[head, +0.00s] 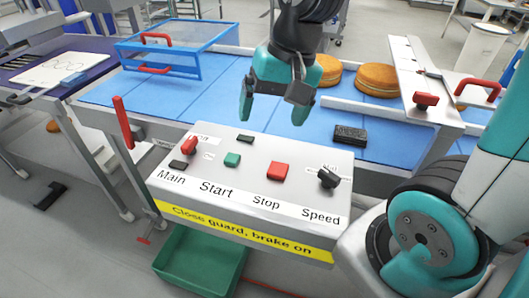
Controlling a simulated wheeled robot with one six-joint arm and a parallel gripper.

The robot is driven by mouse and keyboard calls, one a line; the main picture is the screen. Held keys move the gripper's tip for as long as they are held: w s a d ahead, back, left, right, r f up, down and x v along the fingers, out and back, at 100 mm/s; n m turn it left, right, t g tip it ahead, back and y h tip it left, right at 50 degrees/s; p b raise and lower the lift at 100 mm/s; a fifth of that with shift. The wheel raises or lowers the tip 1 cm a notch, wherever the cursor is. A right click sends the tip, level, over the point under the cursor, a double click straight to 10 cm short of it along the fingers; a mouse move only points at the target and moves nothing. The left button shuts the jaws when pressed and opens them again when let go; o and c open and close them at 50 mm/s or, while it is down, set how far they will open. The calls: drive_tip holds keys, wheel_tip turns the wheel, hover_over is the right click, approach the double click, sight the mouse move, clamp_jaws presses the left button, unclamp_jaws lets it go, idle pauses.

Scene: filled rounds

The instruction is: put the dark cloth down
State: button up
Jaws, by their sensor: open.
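My gripper (273,108) is open and empty, fingers pointing down, above the blue belt and the far edge of the control panel (205,212). I see nothing that is clearly a dark cloth. A small dark, flat piece (350,134) lies on the blue belt (210,98) to the right of the gripper, apart from it. I cannot tell whether this is the cloth.
Round orange-brown cakes (377,80) lie on the belt behind the gripper. A blue clear-sided guard (180,50) with red handles stands at the left. The panel carries buttons and a black speed knob (328,178). A green bin (200,262) is below.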

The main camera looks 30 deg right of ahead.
drive_tip(key=s+a+r+n+g+y, duration=0.1)
drive_tip(key=s+a+n, duration=0.7)
drive_tip(key=s+n, duration=0.2)
drive_tip(key=shift+r+n, duration=0.25)
drive_tip(key=shift+n, duration=0.35)
idle(0.4)
